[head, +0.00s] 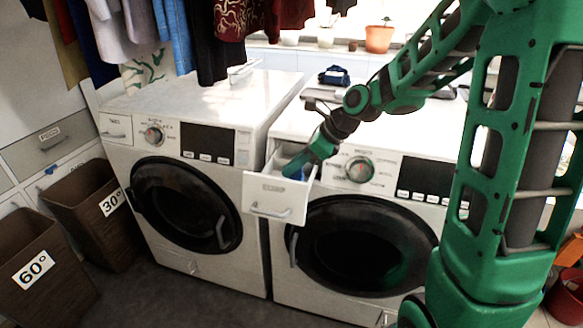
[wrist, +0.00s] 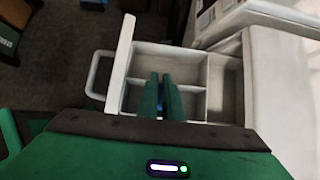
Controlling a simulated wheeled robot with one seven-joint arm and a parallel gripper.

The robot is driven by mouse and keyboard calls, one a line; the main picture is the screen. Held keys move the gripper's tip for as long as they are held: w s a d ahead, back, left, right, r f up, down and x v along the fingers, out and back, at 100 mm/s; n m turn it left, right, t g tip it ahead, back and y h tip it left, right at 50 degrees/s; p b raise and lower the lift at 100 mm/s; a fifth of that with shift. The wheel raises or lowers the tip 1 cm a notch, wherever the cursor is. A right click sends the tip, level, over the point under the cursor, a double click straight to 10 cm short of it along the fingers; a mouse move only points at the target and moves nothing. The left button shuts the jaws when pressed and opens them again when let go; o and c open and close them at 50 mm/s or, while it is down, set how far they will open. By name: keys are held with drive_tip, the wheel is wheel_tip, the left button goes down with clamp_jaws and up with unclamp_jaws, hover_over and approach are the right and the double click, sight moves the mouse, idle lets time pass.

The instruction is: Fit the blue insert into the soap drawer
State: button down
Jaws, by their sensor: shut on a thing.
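The soap drawer (head: 272,196) is pulled out of the right-hand washing machine. In the wrist view its white front panel (wrist: 120,66) is at left, and pale dividers split its inside into compartments. My gripper (head: 300,164) reaches down into the drawer from above. In the wrist view my gripper (wrist: 165,82) points into the drawer beside the middle divider, its green fingers close together. They are shut on the blue insert (wrist: 160,106), of which only a sliver of blue shows between them. Most of the insert is hidden, so its exact seating cannot be told.
Another washing machine (head: 190,190) stands at left, with its own drawer shut. Two brown laundry baskets marked 30° (head: 95,205) and 60° (head: 35,270) stand on the floor. Clothes hang above. A small dark-blue item (head: 334,76) lies on the right machine's top.

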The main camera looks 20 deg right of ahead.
drive_tip(key=shift+f, duration=0.75)
idle(0.6)
drive_tip(key=c, duration=1.8)
unclamp_jaws()
drive_tip(key=shift+c, duration=0.2)
drive_tip(key=v, duration=1)
drive_tip(key=shift+d+r, duration=0.15)
drive_tip(key=shift+r, duration=0.2)
drive_tip(key=shift+s, duration=0.15)
drive_tip(key=s+d+f+n+g+h, duration=0.1)
drive_tip(key=s+d+n, duration=0.3)
drive_tip(key=s, duration=0.5)
drive_tip(key=s+d+f+n+g+h, duration=0.2)
drive_tip(key=s+d+n+h, duration=0.1)
drive_tip(key=s+n, duration=0.5)
drive_tip(key=s+d+f+n+g+h, duration=0.1)
drive_tip(key=s+d+f+n+h, duration=0.1)
drive_tip(key=s+d+n, duration=0.4)
drive_tip(key=s, duration=0.5)
drive_tip(key=shift+n+g, duration=0.4)
